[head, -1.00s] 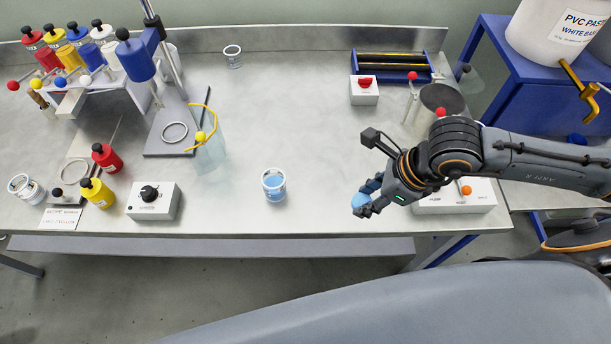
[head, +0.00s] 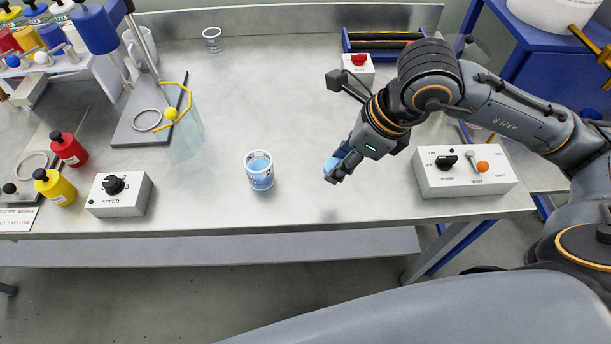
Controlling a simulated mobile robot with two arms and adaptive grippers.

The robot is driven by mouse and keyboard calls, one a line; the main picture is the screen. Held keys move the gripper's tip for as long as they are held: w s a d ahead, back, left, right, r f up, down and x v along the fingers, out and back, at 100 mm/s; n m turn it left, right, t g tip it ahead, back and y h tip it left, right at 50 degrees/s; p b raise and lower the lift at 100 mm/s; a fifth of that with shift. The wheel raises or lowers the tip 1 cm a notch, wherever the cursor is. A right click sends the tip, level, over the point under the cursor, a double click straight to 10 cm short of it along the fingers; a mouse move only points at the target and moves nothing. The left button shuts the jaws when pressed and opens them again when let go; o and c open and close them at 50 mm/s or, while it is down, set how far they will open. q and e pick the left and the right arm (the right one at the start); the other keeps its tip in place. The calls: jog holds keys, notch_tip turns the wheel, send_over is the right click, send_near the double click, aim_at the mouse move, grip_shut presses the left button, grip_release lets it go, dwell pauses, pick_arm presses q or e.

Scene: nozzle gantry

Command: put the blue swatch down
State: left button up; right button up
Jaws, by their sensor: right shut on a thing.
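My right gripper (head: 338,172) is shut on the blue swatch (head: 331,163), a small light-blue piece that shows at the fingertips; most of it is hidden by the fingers. The gripper is over the front part of the metal bench (head: 300,120); I cannot tell how high the swatch is above the top. A clear cup with blue contents (head: 261,172) stands to the left of the gripper, apart from it. My left gripper is not in view.
A white box with a red knob (head: 358,68) and a blue-framed roller unit (head: 385,40) are behind. A SPEED box (head: 119,194), red bottle (head: 69,149) and yellow bottle (head: 55,187) stand left. Bench between is clear.

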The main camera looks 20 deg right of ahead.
jog(key=p, duration=0.2)
send_near(299, 177)
jog(key=shift+w+a+f, duration=0.1)
jog(key=shift+a+f, duration=0.3)
jog(key=shift+a, duration=0.25)
jog(key=shift+w+a+f, duration=0.2)
jog(key=shift+w+f, duration=0.15)
jog(key=shift+f, duration=0.15)
jog(key=f, duration=0.1)
jog(key=f+p, duration=0.1)
jog(key=f, duration=0.1)
jog(key=shift+w+a+f, duration=0.1)
jog(key=shift+w+a, duration=0.05)
jog(key=shift+w, duration=0.1)
jog(key=shift+f, duration=0.25)
jog(key=shift+f, duration=0.2)
jog(key=o, duration=0.9)
jog(key=shift+r, duration=0.1)
jog(key=shift+o, duration=0.2)
